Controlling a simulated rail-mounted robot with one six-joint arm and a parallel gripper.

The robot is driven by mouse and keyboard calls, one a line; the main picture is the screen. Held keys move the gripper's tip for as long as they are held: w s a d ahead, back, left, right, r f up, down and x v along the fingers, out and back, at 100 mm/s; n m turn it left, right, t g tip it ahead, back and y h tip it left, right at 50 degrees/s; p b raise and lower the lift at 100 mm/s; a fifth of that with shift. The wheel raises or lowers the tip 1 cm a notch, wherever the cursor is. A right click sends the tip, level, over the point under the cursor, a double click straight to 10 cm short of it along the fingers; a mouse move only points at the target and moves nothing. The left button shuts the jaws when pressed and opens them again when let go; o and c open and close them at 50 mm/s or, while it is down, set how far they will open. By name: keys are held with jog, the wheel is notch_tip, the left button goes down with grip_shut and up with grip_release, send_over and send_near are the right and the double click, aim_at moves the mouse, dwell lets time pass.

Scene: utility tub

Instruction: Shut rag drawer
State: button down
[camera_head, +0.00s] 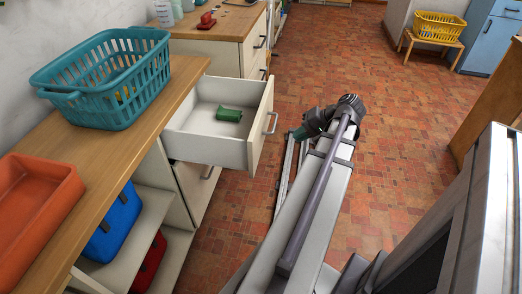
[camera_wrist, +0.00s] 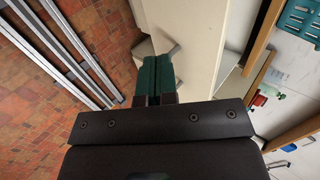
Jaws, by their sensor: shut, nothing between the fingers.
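The rag drawer (camera_head: 207,149) stands pulled out from under the wooden counter in the head view. Its front is cream with a metal bar handle (camera_head: 271,123). A green roll-shaped item (camera_head: 229,115) lies inside. My gripper (camera_head: 297,133) is to the right of the drawer front, apart from it in the head view, with its tips partly hard to make out. In the wrist view my gripper's teal fingers (camera_wrist: 154,75) are closed together and empty. They point at a cream front (camera_wrist: 200,35) with a metal handle (camera_wrist: 172,49) just beyond the tips; contact cannot be told.
A teal basket (camera_head: 108,80) and an orange tray (camera_head: 35,200) stand on the counter. Blue (camera_head: 115,222) and red (camera_head: 150,262) bins sit on shelves below. Metal rails (camera_head: 284,178) run along the tiled floor. A yellow basket (camera_head: 438,27) stands far right.

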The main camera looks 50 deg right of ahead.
aim_at(257, 148)
jog(key=b+x, duration=0.2)
jog(key=x, duration=0.2)
jog(key=r+b+x, duration=0.1)
jog(key=b+x, duration=0.1)
jog(key=x, duration=0.2)
jog(key=w+b+x, duration=0.1)
jog(key=b+x, duration=0.1)
jog(key=x, duration=0.2)
jog(key=shift+w+a+r+b, duration=0.15)
jog(key=shift+a+r+b, duration=0.1)
jog(key=shift+a+b, duration=0.1)
jog(key=shift+w+a, duration=0.2)
jog(key=shift+w, duration=0.3)
